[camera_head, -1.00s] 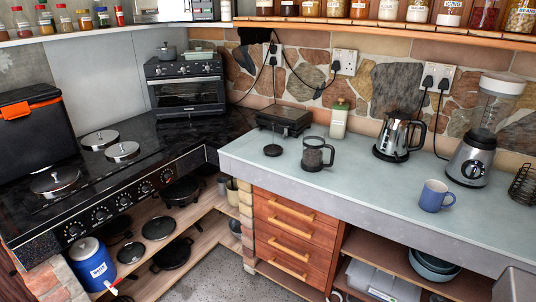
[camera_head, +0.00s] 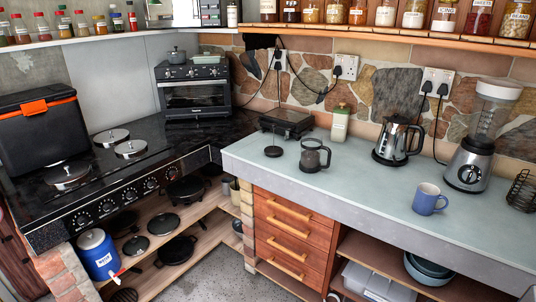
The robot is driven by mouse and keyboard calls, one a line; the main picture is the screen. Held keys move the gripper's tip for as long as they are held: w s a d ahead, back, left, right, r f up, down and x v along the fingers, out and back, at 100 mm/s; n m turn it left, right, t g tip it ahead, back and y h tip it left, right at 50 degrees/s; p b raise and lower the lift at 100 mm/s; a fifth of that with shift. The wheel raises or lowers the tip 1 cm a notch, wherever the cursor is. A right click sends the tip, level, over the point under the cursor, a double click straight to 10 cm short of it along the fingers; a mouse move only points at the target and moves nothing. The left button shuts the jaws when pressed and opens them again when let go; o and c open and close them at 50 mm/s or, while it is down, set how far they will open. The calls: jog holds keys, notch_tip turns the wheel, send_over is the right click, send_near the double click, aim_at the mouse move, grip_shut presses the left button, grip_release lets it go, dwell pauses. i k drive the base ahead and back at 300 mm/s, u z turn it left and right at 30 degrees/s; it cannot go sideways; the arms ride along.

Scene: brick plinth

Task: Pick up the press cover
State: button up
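The press cover (camera_head: 273,151) is a small dark round lid with a thin rod standing up from its middle. It rests on the pale countertop (camera_head: 350,190), near the left end. The coffee press (camera_head: 314,157), a dark-framed jug with a handle on its right, stands just to the right of the cover, apart from it. The press looks open at the top. My gripper is not in view.
A black grill (camera_head: 286,121) and a pale green bottle (camera_head: 340,122) stand behind the press. A kettle (camera_head: 397,142), blue mug (camera_head: 428,199) and blender (camera_head: 473,155) stand to the right. The counter in front of the cover is clear. A black stove (camera_head: 75,190) is at left.

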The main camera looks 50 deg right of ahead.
aim_at(277, 152)
jog(key=z, duration=0.15)
jog(key=i, duration=0.95)
jog(key=u, duration=0.1)
